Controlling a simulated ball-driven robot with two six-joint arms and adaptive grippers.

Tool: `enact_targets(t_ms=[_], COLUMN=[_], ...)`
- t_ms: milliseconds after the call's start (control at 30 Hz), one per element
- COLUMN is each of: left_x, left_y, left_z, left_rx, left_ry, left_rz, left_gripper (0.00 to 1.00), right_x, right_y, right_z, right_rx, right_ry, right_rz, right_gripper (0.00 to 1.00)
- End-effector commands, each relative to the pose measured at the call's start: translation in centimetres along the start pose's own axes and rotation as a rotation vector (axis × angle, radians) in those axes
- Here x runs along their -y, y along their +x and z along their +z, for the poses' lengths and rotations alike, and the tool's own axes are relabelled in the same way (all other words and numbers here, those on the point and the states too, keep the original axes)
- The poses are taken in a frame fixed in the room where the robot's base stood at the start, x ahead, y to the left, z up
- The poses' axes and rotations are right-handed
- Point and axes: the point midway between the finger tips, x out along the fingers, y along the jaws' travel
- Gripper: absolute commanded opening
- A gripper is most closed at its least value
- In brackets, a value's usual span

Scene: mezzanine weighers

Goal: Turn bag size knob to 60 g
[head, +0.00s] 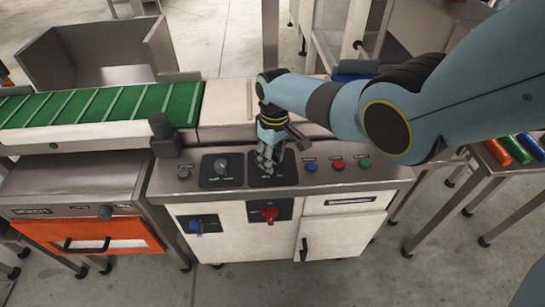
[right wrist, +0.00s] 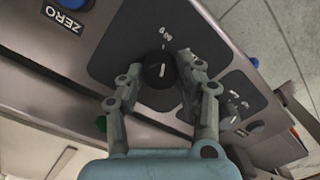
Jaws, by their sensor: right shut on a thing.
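My right gripper (head: 268,160) reaches down from the right onto a dark dial plate (head: 287,180) on the sloped console top. In the right wrist view my gripper (right wrist: 160,75) has its two fingers shut on a round black knob (right wrist: 159,76), one finger at each side. The knob carries a white pointer line, and a small label too blurred to read for sure sits beyond it on the dark plate (right wrist: 105,60). In the head view the gripper hides this knob. My left gripper is not in view.
A second dial knob (head: 222,164) sits to the left on its own plate. Blue (head: 310,166), red (head: 338,164) and green (head: 364,163) buttons lie to the right. A blue switch (head: 195,227) and a red switch (head: 269,214) are on the front. A green conveyor (head: 100,104) stands left.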

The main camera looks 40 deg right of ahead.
Motion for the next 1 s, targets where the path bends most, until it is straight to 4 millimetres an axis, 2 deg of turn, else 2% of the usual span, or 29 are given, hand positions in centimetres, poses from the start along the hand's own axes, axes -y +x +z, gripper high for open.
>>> enact_targets(t_ms=[267,300,467,767,867,1000], left_x=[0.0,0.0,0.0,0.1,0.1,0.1], left_y=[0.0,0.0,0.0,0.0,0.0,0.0], left_z=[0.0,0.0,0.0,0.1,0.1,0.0], left_rx=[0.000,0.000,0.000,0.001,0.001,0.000], left_ry=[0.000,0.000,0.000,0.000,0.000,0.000], left_rz=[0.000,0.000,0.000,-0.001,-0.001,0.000], left_gripper=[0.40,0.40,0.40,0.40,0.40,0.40], right_x=[0.0,0.0,0.0,0.0,-0.1,-0.1], right_y=[0.0,0.1,0.0,-0.1,-0.7,-2.4], right_z=[0.0,0.1,0.0,0.0,-0.1,-0.1], right_rx=[0.001,0.001,0.001,0.000,-0.002,-0.004], right_ry=[-0.001,-0.001,-0.001,0.000,0.000,-0.001], right_rz=[0.000,0.000,0.000,0.000,0.001,0.001], right_gripper=[0.03,0.38,0.58,0.58,0.58,0.58])
